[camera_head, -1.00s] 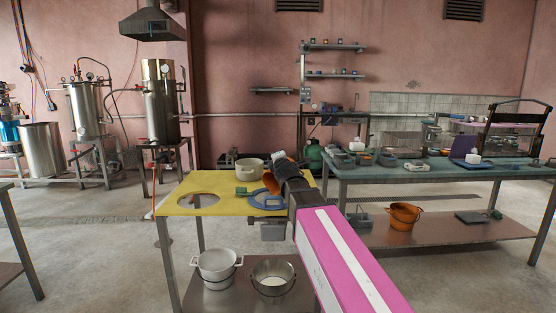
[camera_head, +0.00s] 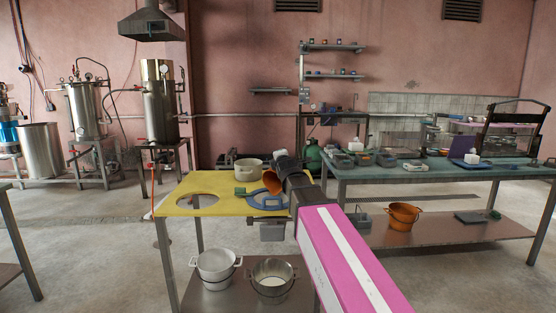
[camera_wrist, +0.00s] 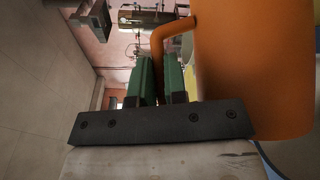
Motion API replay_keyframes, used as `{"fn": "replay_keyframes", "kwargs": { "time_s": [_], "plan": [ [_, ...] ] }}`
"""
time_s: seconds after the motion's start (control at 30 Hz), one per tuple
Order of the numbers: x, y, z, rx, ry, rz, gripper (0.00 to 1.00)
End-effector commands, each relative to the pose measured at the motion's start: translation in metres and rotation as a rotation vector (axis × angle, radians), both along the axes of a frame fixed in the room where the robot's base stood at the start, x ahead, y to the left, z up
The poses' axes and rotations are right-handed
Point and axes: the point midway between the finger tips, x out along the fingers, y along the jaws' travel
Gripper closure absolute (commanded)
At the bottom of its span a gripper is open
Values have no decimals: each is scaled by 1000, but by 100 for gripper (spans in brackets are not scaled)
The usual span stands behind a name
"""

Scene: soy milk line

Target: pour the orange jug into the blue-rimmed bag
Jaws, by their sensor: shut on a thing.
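The orange jug (camera_head: 272,182) is in the air over the yellow table, and its body fills the right of the wrist view (camera_wrist: 255,70). My gripper (camera_wrist: 160,66) has its green fingers shut on the jug's handle (camera_wrist: 172,32). In the head view the jug looks tilted and is partly hidden by my dark wrist. The blue-rimmed bag (camera_head: 256,200) is at the right of the table, its blue ring just below the jug. The bag's grey lower part (camera_head: 271,232) hangs below the tabletop. I cannot see inside the jug or the bag.
The yellow table (camera_head: 178,203) has a round hole at left. A pale pot (camera_head: 249,169) and a small green block (camera_head: 240,191) stand near the ring. Two pots sit on the shelf below. A cluttered teal bench (camera_head: 440,174) stands to the right.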

Motion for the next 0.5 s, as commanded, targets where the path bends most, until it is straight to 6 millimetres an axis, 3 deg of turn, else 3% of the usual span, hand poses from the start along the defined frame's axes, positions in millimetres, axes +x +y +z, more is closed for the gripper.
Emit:
{"fn": "replay_keyframes", "kwargs": {
  "time_s": [0.5],
  "plan": [
    [45, -32, 2, 199, 264, -1, 100]
  ]
}}
